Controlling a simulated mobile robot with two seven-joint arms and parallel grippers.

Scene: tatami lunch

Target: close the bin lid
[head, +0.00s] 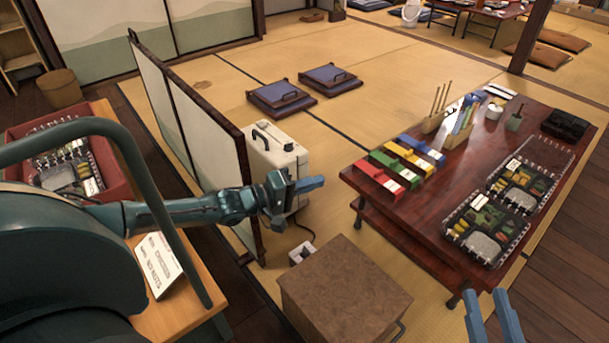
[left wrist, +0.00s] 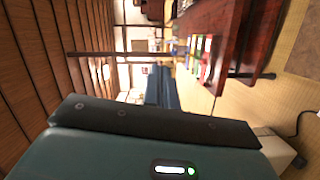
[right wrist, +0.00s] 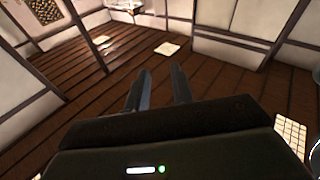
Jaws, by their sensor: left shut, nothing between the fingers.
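A brown box-shaped bin (head: 345,285) stands on the floor at the bottom centre of the head view. Its flat top looks level and shut over the body, and a dark handle (head: 399,331) shows at its lower right. Its front is partly cut off by the frame. My left gripper (head: 311,184) is shut and empty, in the air beyond and above the bin, in front of the pale case; its fingers lie together in the left wrist view (left wrist: 160,88). My right gripper (head: 492,316) is open and empty, right of the bin; its fingers stand apart in the right wrist view (right wrist: 161,88).
A low red-brown table (head: 450,190) with lunch boxes and coloured boxes stands to the right. A folding screen (head: 190,125) and a pale case (head: 277,165) stand behind my left gripper. A small socket block (head: 302,253) lies by the bin. Tatami between bin and table is clear.

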